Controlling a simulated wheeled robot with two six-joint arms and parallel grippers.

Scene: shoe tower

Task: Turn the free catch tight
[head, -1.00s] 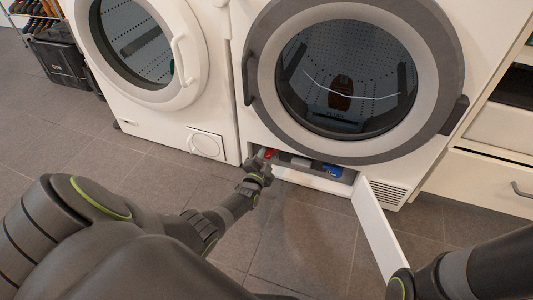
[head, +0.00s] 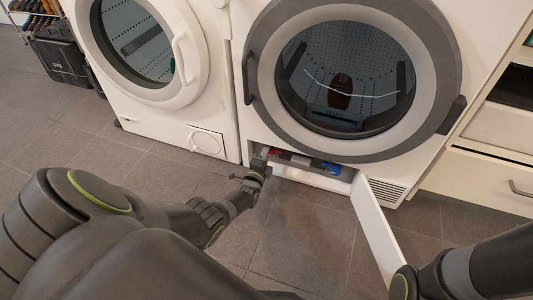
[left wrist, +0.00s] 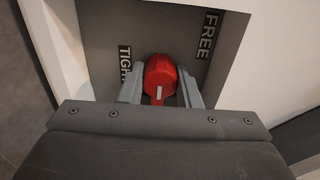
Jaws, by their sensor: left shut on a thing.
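A red catch (left wrist: 160,75) sits in a grey panel marked TIGHT (left wrist: 125,66) and FREE (left wrist: 207,36). My left gripper (left wrist: 160,92) is shut on it, one grey finger on each side. A white mark on the catch faces the gripper's palm, not squarely at either word. In the head view the red catch (head: 274,152) shows at the left of the low opening under the right machine, beside my left gripper (head: 258,166). A blue catch (head: 330,168) is at the right of that opening; its setting is too small to read. My right gripper is out of view.
A white flap (head: 377,228) stands open at the opening's right end, reaching forward over the floor. My right arm is near its outer end. Another white machine (head: 160,120) stands to the left, drawers (head: 490,178) to the right. The tiled floor in front is clear.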

